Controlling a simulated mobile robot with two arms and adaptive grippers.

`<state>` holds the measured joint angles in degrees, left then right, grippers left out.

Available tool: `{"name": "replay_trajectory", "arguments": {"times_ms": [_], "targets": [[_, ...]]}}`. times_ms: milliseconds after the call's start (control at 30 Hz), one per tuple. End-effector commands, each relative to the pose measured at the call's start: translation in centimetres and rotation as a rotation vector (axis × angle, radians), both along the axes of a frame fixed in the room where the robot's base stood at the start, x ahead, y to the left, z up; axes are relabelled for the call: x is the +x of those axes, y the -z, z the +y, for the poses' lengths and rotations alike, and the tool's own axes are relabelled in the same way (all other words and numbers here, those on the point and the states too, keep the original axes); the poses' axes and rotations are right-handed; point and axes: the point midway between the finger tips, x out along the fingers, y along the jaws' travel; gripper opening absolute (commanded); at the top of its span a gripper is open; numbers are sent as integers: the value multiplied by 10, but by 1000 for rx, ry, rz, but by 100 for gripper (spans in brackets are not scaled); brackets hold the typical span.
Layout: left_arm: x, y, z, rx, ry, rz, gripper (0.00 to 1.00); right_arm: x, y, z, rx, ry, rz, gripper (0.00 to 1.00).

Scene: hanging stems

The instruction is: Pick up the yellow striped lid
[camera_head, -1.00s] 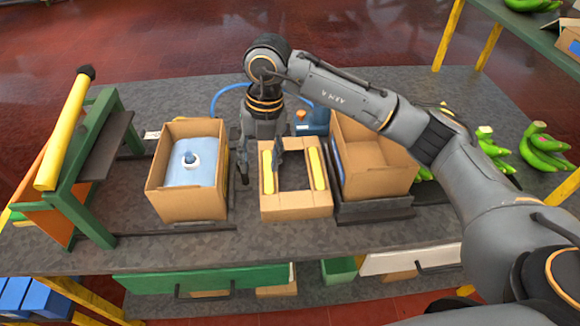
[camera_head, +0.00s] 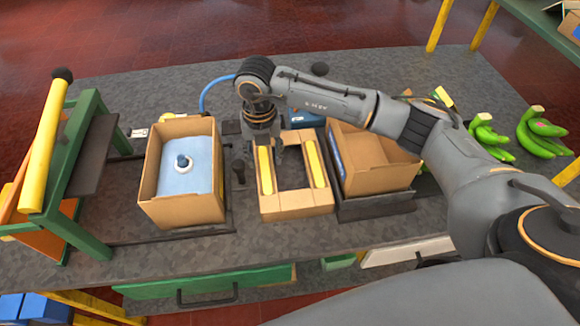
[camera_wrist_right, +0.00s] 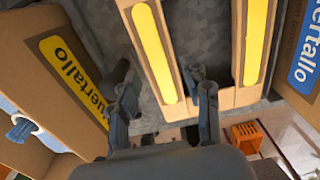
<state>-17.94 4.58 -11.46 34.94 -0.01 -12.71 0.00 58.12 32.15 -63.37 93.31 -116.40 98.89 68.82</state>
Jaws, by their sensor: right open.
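The yellow striped lid (camera_head: 295,208) is a cardboard frame with an open middle and a yellow strip along each side. It lies between two cardboard boxes on the grey table. My right gripper (camera_head: 260,165) is open over the lid's left side, towards its far end. In the right wrist view, the lid's left bar (camera_wrist_right: 148,45) runs towards the space between the open fingers (camera_wrist_right: 165,95). One finger is on the side of the left box, the other by the lid's opening. Whether either finger touches the lid cannot be told. My left gripper is not in view.
A cardboard box (camera_head: 180,212) with a blue bag stands close on the left. Another open box (camera_head: 375,178) stands close on the right on a dark tray. A green stand (camera_head: 85,238) is at far left; green bananas (camera_head: 540,140) lie at right.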

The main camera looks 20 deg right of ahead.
Motion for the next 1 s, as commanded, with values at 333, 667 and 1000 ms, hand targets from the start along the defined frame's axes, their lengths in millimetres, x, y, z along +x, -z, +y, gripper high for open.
{"name": "replay_trajectory", "arguments": {"times_ms": [333,667,1000], "targets": [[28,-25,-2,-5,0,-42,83,-2,44,2,-1,0,4,49],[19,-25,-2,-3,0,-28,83,-1,52,2,-1,-2,0,47],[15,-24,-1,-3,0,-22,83,-1,52,2,0,-1,0,19]]}}
